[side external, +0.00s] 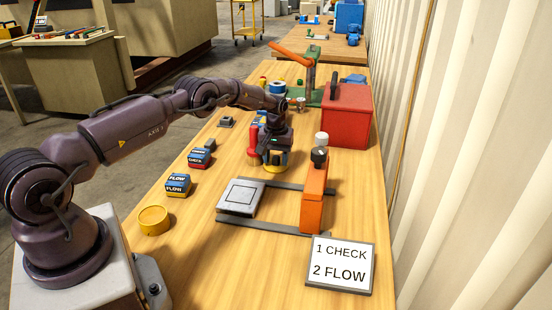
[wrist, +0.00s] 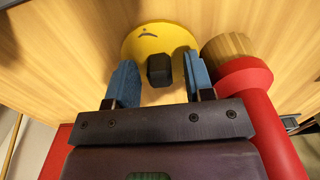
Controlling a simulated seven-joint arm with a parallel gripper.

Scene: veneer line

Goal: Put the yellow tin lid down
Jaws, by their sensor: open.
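The yellow tin lid (wrist: 150,38) is a round disc with a dark knob (wrist: 158,70) on top. It appears to lie flat on the wooden table, and in the side view its yellow edge (side external: 276,169) shows low under my gripper (side external: 271,157). In the wrist view my gripper (wrist: 160,62) is open, with one blue finger on each side of the knob and gaps between. A yellow round tin (side external: 153,220) stands on the table at the near left, apart from the lid.
A grey plate (side external: 241,197) on dark rails, an orange upright (side external: 314,200), a red toolbox (side external: 346,115) and a sign (side external: 340,265) are nearby. Labelled blocks (side external: 178,185) line the left.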

